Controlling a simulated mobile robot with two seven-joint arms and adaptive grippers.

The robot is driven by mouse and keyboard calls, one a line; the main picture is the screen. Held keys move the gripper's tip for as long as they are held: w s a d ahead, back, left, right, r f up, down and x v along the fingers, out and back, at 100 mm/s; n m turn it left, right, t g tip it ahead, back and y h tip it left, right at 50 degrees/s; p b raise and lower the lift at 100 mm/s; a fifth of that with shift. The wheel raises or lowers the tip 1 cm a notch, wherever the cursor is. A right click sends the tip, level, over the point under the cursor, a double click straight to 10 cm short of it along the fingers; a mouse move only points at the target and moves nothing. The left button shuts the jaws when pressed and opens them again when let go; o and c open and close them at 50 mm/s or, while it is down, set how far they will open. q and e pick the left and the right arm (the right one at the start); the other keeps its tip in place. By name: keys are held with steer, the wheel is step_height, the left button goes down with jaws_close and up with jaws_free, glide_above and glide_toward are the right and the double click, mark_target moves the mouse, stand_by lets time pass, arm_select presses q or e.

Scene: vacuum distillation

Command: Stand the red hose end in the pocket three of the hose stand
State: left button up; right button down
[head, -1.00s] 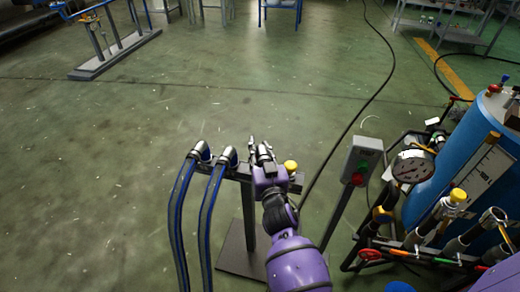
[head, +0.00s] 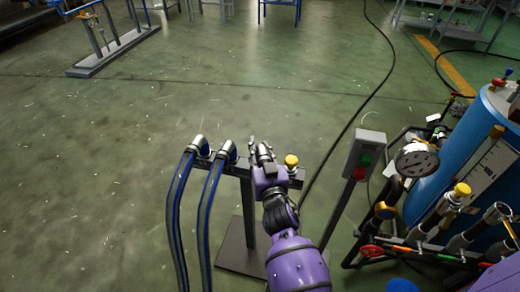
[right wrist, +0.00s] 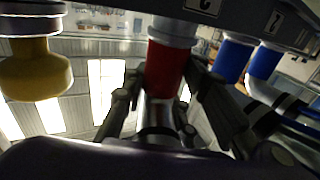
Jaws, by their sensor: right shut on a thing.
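My right gripper (head: 258,147) is at the hose stand (head: 232,222), between the blue hose ends and a yellow-topped piece. In the right wrist view, which looks upside down, its fingers (right wrist: 165,100) are shut around the red hose end (right wrist: 164,66). The red end's silver collar (right wrist: 172,30) meets the stand's dark bar (right wrist: 258,18), beside a partly cut-off number plate (right wrist: 205,5); a plate reading 2 is to its right. I cannot tell how deep the collar sits in a pocket. The red end is hidden in the head view. My left gripper is out of view.
Two blue hose ends (head: 199,146) stand on the bar's left side, their hoses running down. The yellow piece (head: 291,160) is close on the right. A button post (head: 361,155) and a blue tank with gauge and valves (head: 458,145) stand further right.

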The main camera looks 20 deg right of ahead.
steer(key=shift+f, duration=0.3)
steer(key=c, duration=1.3)
jaws_free()
steer(key=shift+f, duration=0.1)
steer(key=shift+s, duration=0.15)
steer(key=s+a, duration=0.1)
steer(key=s, duration=1)
steer(key=shift+s+a, duration=0.3)
